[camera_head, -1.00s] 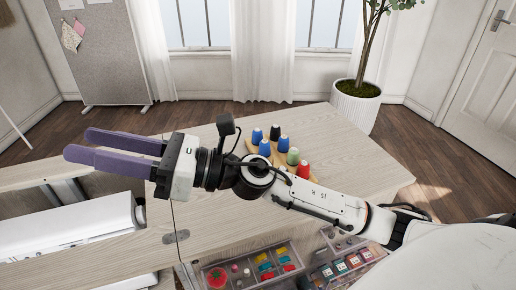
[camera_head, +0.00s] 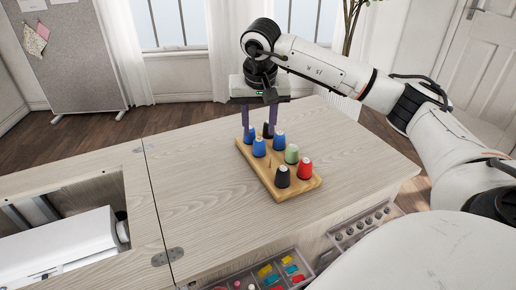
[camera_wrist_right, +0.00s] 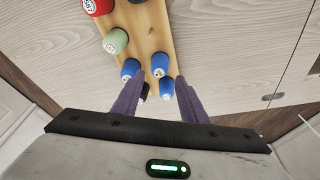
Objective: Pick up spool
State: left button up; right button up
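A wooden spool rack (camera_head: 258,172) on the table holds several upright spools. Blue spools (camera_head: 259,147) and a dark spool (camera_head: 268,130) stand at its far end. A green spool (camera_head: 291,154), a red spool (camera_head: 304,169) and a black spool (camera_head: 283,177) stand nearer. My right gripper (camera_head: 258,126) points down over the far end, its purple fingers apart. In the right wrist view, a blue spool (camera_wrist_right: 166,87) and part of the dark spool (camera_wrist_right: 143,91) show between the open fingers (camera_wrist_right: 160,80). I cannot tell whether the fingers touch any spool. My left gripper is not in view.
The tabletop (camera_head: 200,200) left of the rack is clear. A white machine (camera_head: 65,248) sits in the recess at lower left. An open drawer (camera_head: 270,272) with colourful small items is below the front edge. A plant and door stand behind.

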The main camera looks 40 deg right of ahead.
aim_at(259, 142)
jog(key=x, duration=0.6)
jog(key=shift+s+f, duration=0.15)
jog(key=shift+d+f, duration=0.1)
jog(key=shift+f, duration=0.25)
jog(key=c, duration=0.8)
jog(key=shift+r, duration=0.1)
notch_tip(259, 142, up, 10)
jog(key=shift+p, duration=0.3)
